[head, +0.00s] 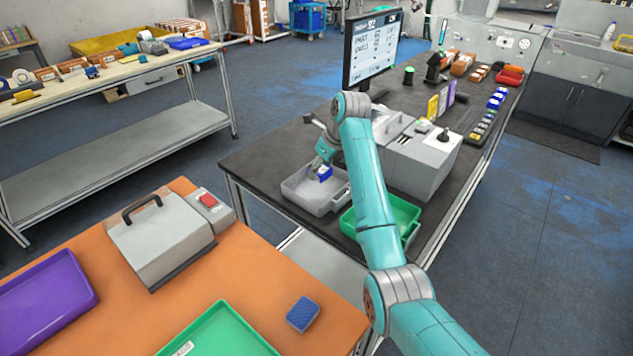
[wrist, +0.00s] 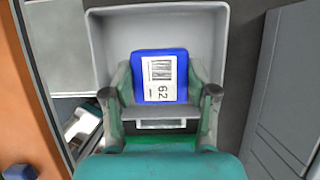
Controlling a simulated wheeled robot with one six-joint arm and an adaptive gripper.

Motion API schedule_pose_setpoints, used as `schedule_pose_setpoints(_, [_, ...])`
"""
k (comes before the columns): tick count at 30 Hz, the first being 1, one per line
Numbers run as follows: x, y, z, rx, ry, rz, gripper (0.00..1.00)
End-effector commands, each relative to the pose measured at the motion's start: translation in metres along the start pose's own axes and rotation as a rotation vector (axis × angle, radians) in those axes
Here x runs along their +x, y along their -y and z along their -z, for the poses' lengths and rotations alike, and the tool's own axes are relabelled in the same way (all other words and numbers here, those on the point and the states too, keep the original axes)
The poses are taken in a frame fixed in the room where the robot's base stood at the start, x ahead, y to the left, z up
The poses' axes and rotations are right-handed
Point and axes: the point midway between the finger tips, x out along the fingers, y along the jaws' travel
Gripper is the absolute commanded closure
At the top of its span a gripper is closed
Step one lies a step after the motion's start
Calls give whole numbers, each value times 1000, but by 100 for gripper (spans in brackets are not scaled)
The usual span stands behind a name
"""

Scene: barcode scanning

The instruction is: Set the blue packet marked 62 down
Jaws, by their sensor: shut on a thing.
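The blue packet marked 62 (wrist: 176,72) has a white barcode label facing the wrist camera. My gripper (wrist: 160,92) is shut on it, with one finger at each side. In the head view the packet (head: 325,173) is small, at my gripper (head: 322,168), over the grey tray (head: 310,200) on the dark table. In the wrist view the grey tray (wrist: 215,28) lies behind the packet and frames it. Whether the packet touches the tray's floor I cannot tell.
A green tray (head: 408,212) stands right of the grey tray, partly hidden by my arm. A grey machine (head: 422,165) and a monitor (head: 375,48) stand behind. On the orange table another blue packet (head: 302,314) lies beside a green tray (head: 215,335).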

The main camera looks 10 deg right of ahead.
Motion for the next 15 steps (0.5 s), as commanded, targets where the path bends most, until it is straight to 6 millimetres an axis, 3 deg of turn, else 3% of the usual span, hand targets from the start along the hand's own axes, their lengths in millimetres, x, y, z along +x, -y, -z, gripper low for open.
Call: schedule_pose_setpoints(15, [50, 0, 20, 0, 1, 1, 83])
